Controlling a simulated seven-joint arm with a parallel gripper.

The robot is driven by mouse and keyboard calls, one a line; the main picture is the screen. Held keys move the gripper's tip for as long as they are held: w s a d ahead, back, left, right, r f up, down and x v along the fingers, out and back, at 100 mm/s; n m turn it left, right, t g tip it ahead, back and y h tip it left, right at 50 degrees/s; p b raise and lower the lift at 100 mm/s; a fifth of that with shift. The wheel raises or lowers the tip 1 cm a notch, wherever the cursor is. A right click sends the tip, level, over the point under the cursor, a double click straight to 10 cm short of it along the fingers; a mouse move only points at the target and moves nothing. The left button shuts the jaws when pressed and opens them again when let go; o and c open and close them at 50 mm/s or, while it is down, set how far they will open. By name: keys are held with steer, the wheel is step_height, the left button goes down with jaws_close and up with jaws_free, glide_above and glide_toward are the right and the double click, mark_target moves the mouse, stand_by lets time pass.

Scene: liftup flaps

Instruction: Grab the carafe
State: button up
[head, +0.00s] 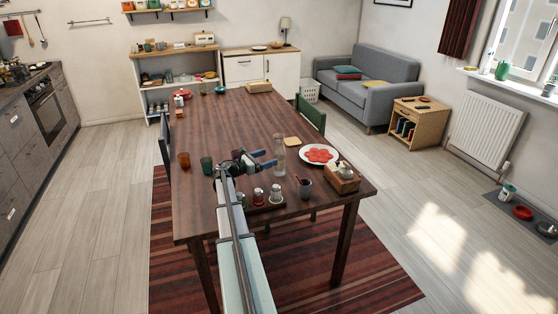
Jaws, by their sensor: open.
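The carafe looks to be the clear glass bottle (280,158) standing upright on the dark wooden table (225,120), right of the table's middle. My gripper (268,159) is open, low over the table, just left of the carafe. Its blue fingers point right, and their tips are close to the carafe's side. I cannot tell whether they touch it or reach around it.
A plate with red food (319,154) and a wooden caddy (343,180) stand right of the carafe. A dark cup (304,188) and several small jars stand in front. Two tumblers, one amber (183,160) and one green (206,165), stand left. The table's far middle is clear.

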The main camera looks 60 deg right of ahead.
mark_target(274, 155)
steer(key=shift+x, duration=3.3)
steer(key=shift+r, duration=0.1)
steer(key=c, duration=1.4)
